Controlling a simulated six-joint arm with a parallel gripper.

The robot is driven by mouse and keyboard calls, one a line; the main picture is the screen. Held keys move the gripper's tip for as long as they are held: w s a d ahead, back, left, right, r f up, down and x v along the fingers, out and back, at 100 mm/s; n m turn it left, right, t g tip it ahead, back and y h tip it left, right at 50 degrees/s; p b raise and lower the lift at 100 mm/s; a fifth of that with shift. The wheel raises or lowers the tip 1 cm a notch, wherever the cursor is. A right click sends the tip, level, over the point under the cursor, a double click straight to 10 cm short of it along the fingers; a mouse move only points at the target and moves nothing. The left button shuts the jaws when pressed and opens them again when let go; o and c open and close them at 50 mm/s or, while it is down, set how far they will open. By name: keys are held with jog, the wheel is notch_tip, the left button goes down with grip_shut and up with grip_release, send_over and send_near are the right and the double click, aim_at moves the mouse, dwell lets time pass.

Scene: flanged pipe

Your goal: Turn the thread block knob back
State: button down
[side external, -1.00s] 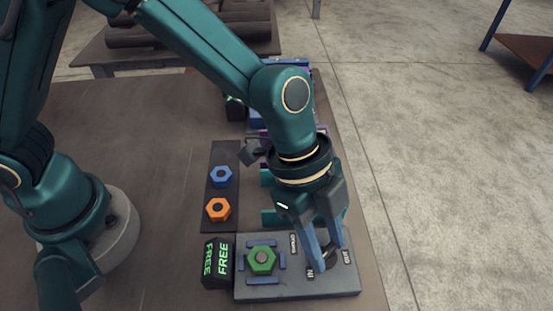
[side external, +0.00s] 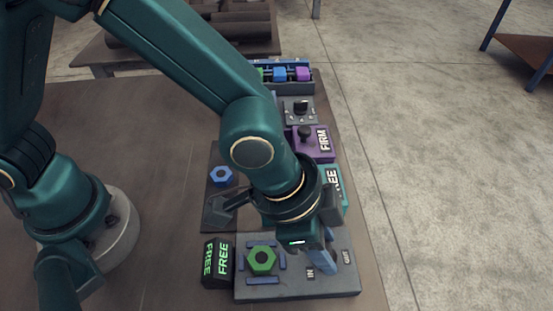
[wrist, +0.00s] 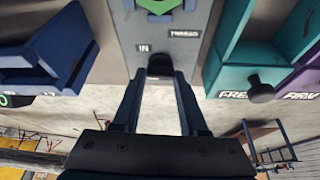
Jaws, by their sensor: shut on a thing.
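The thread block (side external: 280,290) is a grey plate at the front of the bench, with a green hex nut (side external: 261,259) between blue bars and labels IN and OUT on its right part. Its dark knob (wrist: 160,58) shows in the wrist view, just beyond the fingertips and near the IN label; in the side view my gripper hides most of it. My gripper (side external: 324,260) points down over the right part of the block, its blue fingers shut on the knob. The fingers also show in the wrist view (wrist: 160,74), one on each side of it.
A black block marked FREE (side external: 217,262) stands just left of the thread block. Behind are a teal FREE block (side external: 335,190), a purple FIRM block (side external: 322,142) with a black knob, and a blue nut (side external: 221,175). Bare floor lies to the right.

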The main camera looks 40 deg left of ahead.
jog(key=shift+n, duration=0.6)
jog(key=shift+c, duration=2.2)
grip_release()
jog(key=shift+r, duration=0.1)
jog(key=shift+v, duration=2.5)
